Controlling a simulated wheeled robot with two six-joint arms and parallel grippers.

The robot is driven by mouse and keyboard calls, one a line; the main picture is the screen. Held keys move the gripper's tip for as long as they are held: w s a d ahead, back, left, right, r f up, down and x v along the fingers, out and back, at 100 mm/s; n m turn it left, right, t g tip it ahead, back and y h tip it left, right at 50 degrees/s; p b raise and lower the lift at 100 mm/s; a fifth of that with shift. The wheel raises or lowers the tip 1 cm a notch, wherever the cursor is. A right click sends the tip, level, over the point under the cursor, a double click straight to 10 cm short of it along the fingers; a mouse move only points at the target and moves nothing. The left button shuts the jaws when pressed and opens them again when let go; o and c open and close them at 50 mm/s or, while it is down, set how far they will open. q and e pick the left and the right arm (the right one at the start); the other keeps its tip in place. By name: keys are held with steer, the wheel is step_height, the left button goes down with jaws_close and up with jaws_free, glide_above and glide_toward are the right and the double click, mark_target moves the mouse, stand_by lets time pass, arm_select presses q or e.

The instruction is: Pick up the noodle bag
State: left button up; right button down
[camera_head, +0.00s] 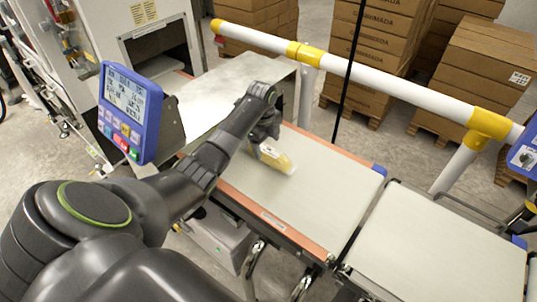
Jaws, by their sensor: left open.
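The noodle bag (275,158) is a small clear packet with yellow contents. It lies on the pale checkweigher belt (310,205), near the belt's upper left end. My left arm comes in from the left and reaches over the belt. My left gripper (257,137) is open and right at the bag's upper left end, covering part of it. I cannot tell whether the fingers touch the bag. My right gripper is not in view.
A blue display unit (129,110) stands left of my left arm. A white and yellow guard rail (375,79) runs behind the belt. A second belt section (435,250) at the lower right is empty. Stacked cartons (480,75) stand beyond the rail.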

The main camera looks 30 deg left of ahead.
mark_target(268, 150)
arm_select(q)
steer(key=shift+w+f+p, duration=0.2)
steer(key=shift+f+p, duration=0.15)
steer(key=shift+f, duration=1.1)
steer(key=shift+w+f+p, duration=0.15)
steer(key=shift+f+p, duration=0.2)
steer(key=shift+f, duration=1.05)
steer(key=shift+r, duration=0.1)
steer(key=c, duration=1.4)
